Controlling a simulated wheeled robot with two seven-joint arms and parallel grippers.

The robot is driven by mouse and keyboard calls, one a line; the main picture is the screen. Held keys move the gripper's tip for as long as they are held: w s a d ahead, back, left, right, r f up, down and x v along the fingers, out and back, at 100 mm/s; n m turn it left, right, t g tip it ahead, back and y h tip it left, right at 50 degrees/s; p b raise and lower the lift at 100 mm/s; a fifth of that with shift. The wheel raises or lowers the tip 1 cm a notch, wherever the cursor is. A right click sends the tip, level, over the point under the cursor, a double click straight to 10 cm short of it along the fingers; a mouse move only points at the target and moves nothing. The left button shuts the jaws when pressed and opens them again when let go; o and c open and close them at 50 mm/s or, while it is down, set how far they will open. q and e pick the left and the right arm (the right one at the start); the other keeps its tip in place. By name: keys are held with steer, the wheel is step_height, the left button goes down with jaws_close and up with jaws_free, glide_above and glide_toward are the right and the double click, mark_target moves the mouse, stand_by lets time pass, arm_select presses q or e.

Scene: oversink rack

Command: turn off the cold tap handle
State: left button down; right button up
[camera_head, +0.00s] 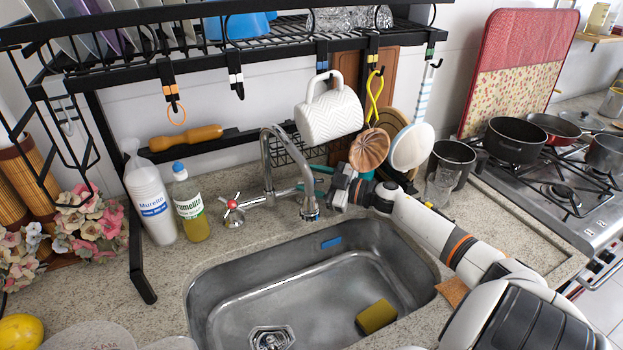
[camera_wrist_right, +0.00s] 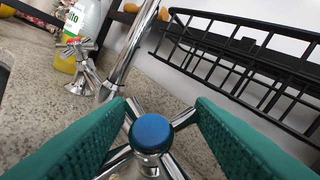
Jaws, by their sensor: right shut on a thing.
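The cold tap handle (camera_wrist_right: 152,133) is a chrome cross with a blue cap, seen in the right wrist view between the green finger pads of my right gripper (camera_wrist_right: 160,112). The gripper is shut on its arms. In the head view my right gripper (camera_head: 318,184) is at the right side of the chrome faucet (camera_head: 267,160), behind the sink, and hides most of this handle. The other handle (camera_head: 232,207), with a red cap, stands on the left of the faucet; it also shows in the wrist view (camera_wrist_right: 78,48). My left gripper is not in view.
The steel sink (camera_head: 215,290) holds a yellow sponge (camera_head: 376,317). A black rack (camera_head: 135,240) stands over the counter, with a white mug (camera_head: 330,115) hanging near my gripper. Bottles (camera_head: 190,205) stand left of the faucet.

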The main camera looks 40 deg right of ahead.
steer(key=shift+d+r+m+t+h+p, duration=0.15)
steer(key=shift+m+t+h+p, duration=0.45)
steer(key=shift+m+h+p, duration=0.35)
steer(key=shift+s+m+t+h+p, duration=0.1)
steer(key=shift+m+t+h+p, duration=0.4)
steer(key=shift+m+h+p, duration=0.4)
steer(key=shift+f+m+t+h+p, duration=0.15)
steer(key=shift+m+t+h+p, duration=0.15)
steer(key=shift+m+h, duration=0.9)
steer(key=shift+f+m+t+h+p, duration=0.1)
steer(key=shift+m+t+h+p, duration=0.2)
steer(key=shift+m+h, duration=0.8)
steer(key=shift+m, duration=0.45)
steer(key=o, duration=1)
steer(key=shift+d+f, duration=0.1)
steer(key=shift+c, duration=0.2)
steer(key=shift+s, duration=0.1)
